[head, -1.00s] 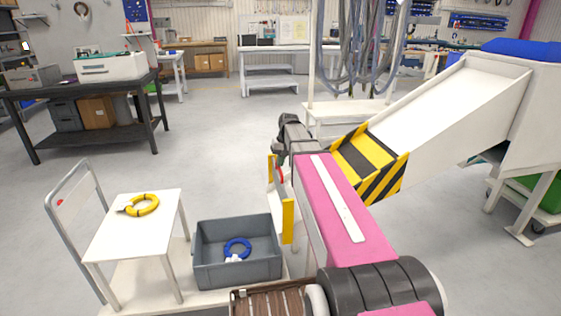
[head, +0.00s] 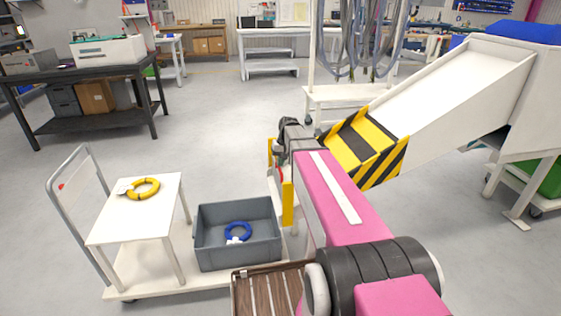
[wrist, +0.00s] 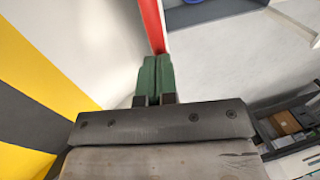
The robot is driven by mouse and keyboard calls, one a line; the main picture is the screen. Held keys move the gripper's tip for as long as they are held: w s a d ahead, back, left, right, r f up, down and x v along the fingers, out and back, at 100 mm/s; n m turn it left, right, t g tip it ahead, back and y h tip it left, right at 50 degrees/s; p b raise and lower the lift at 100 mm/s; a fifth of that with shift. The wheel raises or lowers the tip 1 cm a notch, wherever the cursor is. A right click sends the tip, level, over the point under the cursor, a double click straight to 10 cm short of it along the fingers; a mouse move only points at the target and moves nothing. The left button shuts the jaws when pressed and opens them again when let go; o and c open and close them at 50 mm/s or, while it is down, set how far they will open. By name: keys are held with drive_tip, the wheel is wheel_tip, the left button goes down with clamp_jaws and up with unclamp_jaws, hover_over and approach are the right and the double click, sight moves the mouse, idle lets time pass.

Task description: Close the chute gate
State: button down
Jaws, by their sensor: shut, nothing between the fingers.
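The chute (head: 455,95) slopes down from the right to a mouth with yellow and black stripes (head: 370,150). Left of the mouth stands a pale panel with yellow edges (head: 288,203) and a little red, which looks like the gate, swung out from the mouth. My arm hides part of it. My gripper's fingers are hidden in the head view. In the wrist view my gripper (wrist: 154,62) is shut and empty, its green fingertips close beside a red strip (wrist: 153,25) on a pale panel. Whether they touch cannot be told. The striped chute edge (wrist: 45,90) is at left.
A flat cart carries a grey bin (head: 236,255) with a blue ring (head: 238,231), and a small white table (head: 120,225) with a yellow ring (head: 145,188). A wooden slatted crate (head: 268,292) is below my arm. Open floor (head: 215,130) lies behind.

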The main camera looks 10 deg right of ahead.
drive_tip(key=shift+s+f, duration=0.1)
drive_tip(key=shift+f, duration=0.15)
